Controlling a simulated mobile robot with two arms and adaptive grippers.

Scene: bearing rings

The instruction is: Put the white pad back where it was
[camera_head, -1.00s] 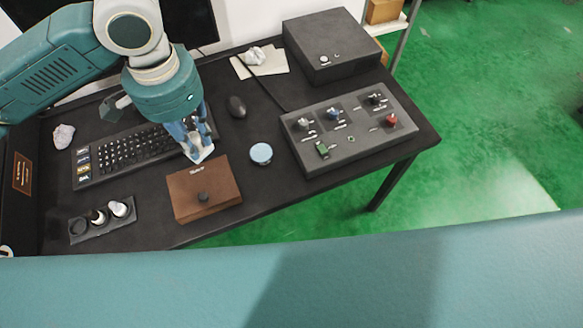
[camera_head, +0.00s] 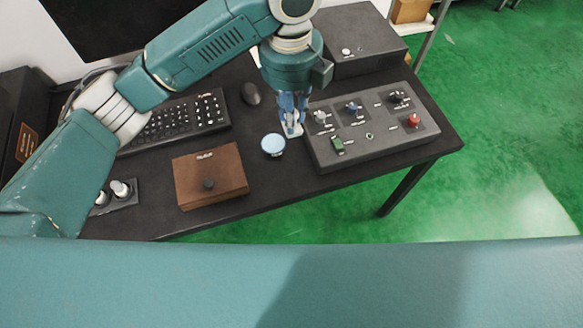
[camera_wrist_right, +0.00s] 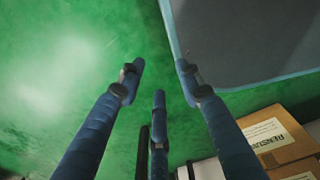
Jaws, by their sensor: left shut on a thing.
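My left gripper (camera_head: 292,106) points down over the desk and is shut on the white pad (camera_head: 293,130). The pad shows as a small pale piece below the fingers, partly hidden by them. It is just right of the round light-blue-topped object and near the left edge of the grey control panel. I cannot tell whether it touches the desk. My right gripper (camera_wrist_right: 160,85) shows only in the right wrist view. Its fingers are spread with nothing between them, above the green floor.
The grey control panel (camera_head: 365,155) with knobs stands at the right of the desk. The round blue-topped object (camera_head: 273,145), brown box (camera_head: 222,173), mouse (camera_head: 251,94) and keyboard (camera_head: 190,120) are to the left. A dark box (camera_head: 360,48) is behind. Cardboard boxes (camera_wrist_right: 278,133) show below the right gripper.

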